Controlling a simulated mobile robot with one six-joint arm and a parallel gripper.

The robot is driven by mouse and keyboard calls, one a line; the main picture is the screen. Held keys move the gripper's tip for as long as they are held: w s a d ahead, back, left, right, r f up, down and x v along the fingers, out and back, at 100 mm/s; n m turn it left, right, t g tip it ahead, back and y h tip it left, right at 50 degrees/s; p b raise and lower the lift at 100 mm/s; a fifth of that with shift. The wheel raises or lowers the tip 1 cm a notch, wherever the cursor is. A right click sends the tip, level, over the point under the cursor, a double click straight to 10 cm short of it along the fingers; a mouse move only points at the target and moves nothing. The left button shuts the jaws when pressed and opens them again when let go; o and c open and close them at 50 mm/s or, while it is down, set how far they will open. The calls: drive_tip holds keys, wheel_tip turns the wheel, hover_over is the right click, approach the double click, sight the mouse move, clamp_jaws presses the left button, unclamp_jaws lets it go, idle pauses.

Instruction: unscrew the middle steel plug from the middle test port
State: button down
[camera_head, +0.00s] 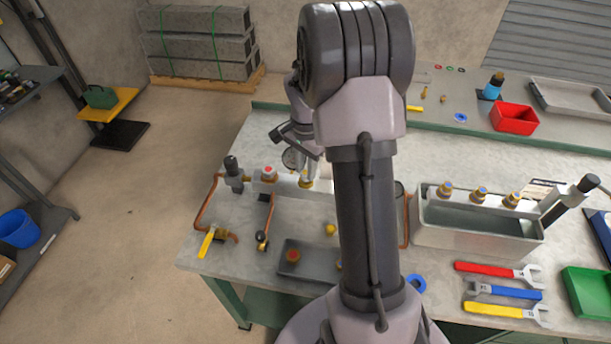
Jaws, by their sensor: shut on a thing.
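A pale manifold block (284,187) lies along the left part of the bench, with a red-topped fitting (268,172) at its left. A brass port (306,184) shows further right on it, directly below my gripper (308,174). My gripper points down, with its jaws shut at this port. The steel plug is hidden between the jaws, and I cannot tell how far it sits in the port. My arm hides the right part of the manifold and anything on it.
A grey tray (318,258) with a red cap (293,256) lies in front of the manifold. A yellow-handled valve (207,243) is at the left edge. A water tank (425,222) and colored wrenches (500,292) are at right. A red bin (513,118) stands behind.

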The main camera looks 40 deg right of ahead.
drive_tip(key=shift+r+p, duration=2.35)
drive_tip(key=shift+r, duration=0.8)
drive_tip(key=shift+f, duration=0.1)
